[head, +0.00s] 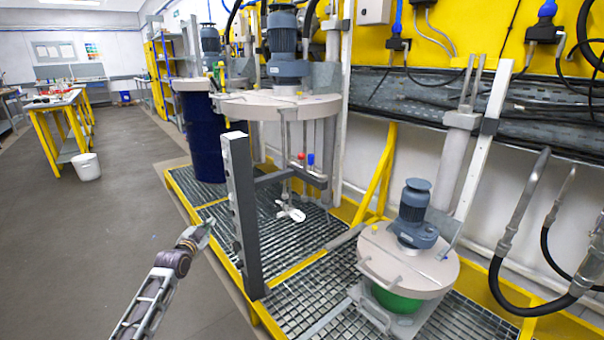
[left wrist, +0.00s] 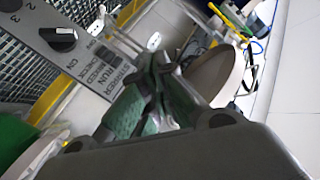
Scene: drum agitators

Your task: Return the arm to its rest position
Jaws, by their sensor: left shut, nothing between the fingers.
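My left arm (head: 150,295) comes in from the bottom left in the head view. My left gripper (head: 207,226) is shut and empty, left of the dark control post (head: 243,215) and apart from it in the picture. In the left wrist view its green-padded fingers (left wrist: 158,75) are together with nothing between them. A grey panel (left wrist: 85,55) with a black knob (left wrist: 62,39) and lettering such as STIRRER and RUN shows close by in that view. My right gripper is in neither view.
Drum agitators stand on yellow-edged grating (head: 320,290): a near one with a motor (head: 413,213) over a green drum (head: 395,300), a raised lid (head: 275,105), and a blue drum (head: 210,135). Hoses (head: 515,215) hang at right. Grey floor (head: 110,230) at left is clear.

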